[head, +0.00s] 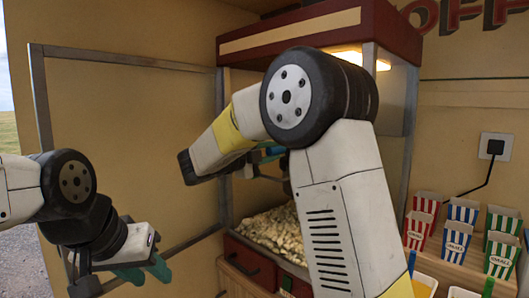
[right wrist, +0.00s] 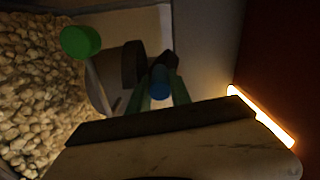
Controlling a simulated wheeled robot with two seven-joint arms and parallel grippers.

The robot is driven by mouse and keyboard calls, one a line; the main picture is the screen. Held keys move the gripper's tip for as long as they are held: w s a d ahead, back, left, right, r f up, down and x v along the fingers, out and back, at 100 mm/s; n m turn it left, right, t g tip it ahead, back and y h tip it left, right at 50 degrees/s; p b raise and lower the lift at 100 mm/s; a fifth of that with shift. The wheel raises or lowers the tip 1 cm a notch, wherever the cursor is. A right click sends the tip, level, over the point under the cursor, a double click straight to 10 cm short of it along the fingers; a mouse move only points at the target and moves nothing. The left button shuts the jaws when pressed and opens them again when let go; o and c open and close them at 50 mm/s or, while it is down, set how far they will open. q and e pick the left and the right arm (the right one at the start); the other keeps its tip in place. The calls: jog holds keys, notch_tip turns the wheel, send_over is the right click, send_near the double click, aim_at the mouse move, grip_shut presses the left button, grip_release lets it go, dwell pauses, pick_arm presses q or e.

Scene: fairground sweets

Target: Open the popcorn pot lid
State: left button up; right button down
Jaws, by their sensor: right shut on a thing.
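The popcorn pot (right wrist: 98,88) shows as a grey metal shape in the right wrist view, inside the popcorn machine. A green round knob (right wrist: 80,41) on a thin rod stands beside it. My right gripper (right wrist: 163,92) has its green fingers on either side of a blue handle end (right wrist: 159,80), shut on it. A dark piece lies just behind; the lid's outline is too dark to tell. In the head view my right arm hides most of the pot, and the right gripper (head: 270,153) shows only partly. My left gripper (head: 146,270) is open and empty at lower left.
Popcorn (right wrist: 35,90) heaps beside the pot. The machine's red top (head: 320,30) is above and its metal-framed door (head: 130,60) stands swung open at left. Striped boxes (head: 455,245) stand on a shelf at right.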

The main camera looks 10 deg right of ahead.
jog(key=c, duration=1.2)
grip_release()
jog(key=shift+o, duration=0.2)
jog(key=v, duration=0.7)
jog(key=shift+s+a, duration=0.25)
jog(key=shift+a, duration=0.1)
